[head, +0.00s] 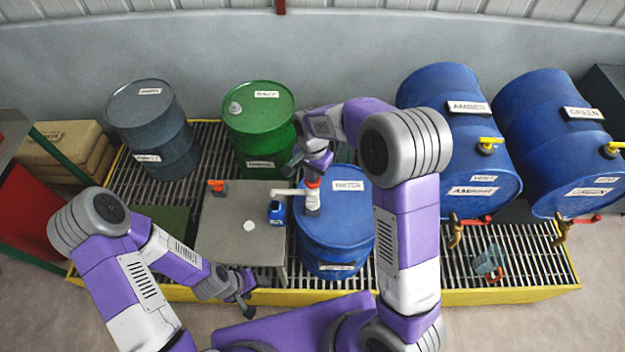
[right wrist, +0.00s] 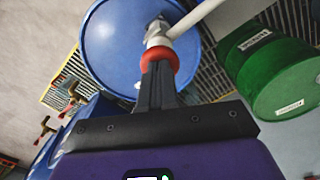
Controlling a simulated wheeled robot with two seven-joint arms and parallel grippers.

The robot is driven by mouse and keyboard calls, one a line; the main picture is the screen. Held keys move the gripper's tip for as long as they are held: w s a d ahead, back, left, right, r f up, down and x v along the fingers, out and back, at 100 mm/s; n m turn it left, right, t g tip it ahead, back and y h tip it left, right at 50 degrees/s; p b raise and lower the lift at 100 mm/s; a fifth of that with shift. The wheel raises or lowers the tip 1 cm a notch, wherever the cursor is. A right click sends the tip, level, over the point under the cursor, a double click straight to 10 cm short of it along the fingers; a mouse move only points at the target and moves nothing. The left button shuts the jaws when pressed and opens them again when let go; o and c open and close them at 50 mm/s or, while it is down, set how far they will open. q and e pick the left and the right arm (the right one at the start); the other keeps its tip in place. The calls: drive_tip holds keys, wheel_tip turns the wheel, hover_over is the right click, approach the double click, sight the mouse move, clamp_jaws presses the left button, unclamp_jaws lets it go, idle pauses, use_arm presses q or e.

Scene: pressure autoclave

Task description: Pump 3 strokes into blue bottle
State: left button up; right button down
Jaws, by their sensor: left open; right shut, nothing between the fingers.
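The blue bottle (head: 277,213) stands upright on a grey stand, beside a blue drum (head: 353,228). A hand pump (head: 312,201) with a white body and a red-orange top rises from the drum's lid. Its white spout (head: 285,192) points left, with its end above or close to the bottle. My right gripper (head: 314,172) is shut and empty, pointing down at the pump's top. In the right wrist view its fingertips (right wrist: 159,68) meet or nearly meet the red top (right wrist: 160,56); contact is unclear. My left gripper (head: 245,292) is open and empty at the stand's front edge.
A green drum (head: 258,110) and a grey-blue drum (head: 152,125) stand behind. Blue drums with taps lie at right. A yellow-edged grating (head: 520,270) lies underneath.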

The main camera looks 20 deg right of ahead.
drive_tip(key=shift+f+b, duration=1)
drive_tip(key=shift+f, duration=0.6)
drive_tip(key=shift+r, duration=0.1)
drive_tip(key=shift+r+p, duration=1.75)
drive_tip(key=shift+r, duration=0.55)
drive_tip(key=shift+f, duration=0.1)
